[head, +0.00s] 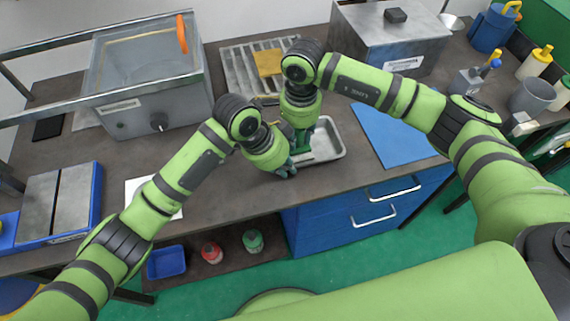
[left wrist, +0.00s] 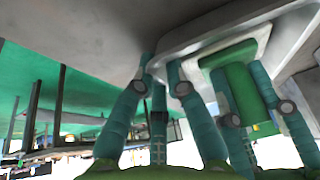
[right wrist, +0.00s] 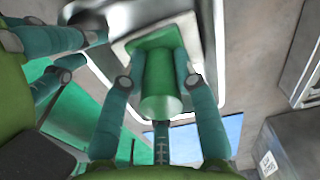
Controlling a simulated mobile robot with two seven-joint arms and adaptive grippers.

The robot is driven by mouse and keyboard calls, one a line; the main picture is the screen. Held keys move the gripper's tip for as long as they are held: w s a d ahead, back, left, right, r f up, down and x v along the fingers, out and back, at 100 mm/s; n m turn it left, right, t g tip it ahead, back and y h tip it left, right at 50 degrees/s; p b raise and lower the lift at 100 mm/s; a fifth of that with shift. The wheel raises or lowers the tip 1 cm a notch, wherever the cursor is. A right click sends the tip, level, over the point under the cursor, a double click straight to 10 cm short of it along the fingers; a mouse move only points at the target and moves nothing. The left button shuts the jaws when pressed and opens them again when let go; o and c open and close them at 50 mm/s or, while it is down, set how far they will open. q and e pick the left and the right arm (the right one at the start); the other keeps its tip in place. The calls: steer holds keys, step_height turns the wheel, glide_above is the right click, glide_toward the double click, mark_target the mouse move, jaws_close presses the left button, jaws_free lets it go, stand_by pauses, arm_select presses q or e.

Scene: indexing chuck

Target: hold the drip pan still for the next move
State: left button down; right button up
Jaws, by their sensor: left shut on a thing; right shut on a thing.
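The drip pan (head: 331,150) is a shallow silver tray lying on the bench near its front edge. My left gripper (head: 287,170) is at the pan's near left corner. In the left wrist view its fingers (left wrist: 163,68) close on the rim of the pan (left wrist: 205,28). My right gripper (head: 301,146) reaches down into the pan's left side. A pale plate shows beneath the block, inside the pan. The gripping fingers hide part of the rim.
A blue mat (head: 394,132) lies right of the pan. A grooved metal rack (head: 243,78) with a yellow block (head: 268,62) is behind. A clear-walled tank (head: 150,85) stands at the left back, a metal box (head: 390,45) at the right back. Drawers (head: 365,205) are below.

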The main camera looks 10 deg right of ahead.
steer(key=shift+s+f, duration=0.15)
steer(key=shift+f, duration=0.1)
steer(key=shift+d+r, duration=0.1)
steer(key=shift+d, duration=0.95)
steer(key=shift+a, duration=0.1)
steer(key=shift+a+r, duration=0.2)
steer(key=shift+a, duration=0.75)
steer(key=shift+d, duration=0.1)
steer(key=shift+d+f, duration=0.1)
steer(key=shift+d, duration=2.2)
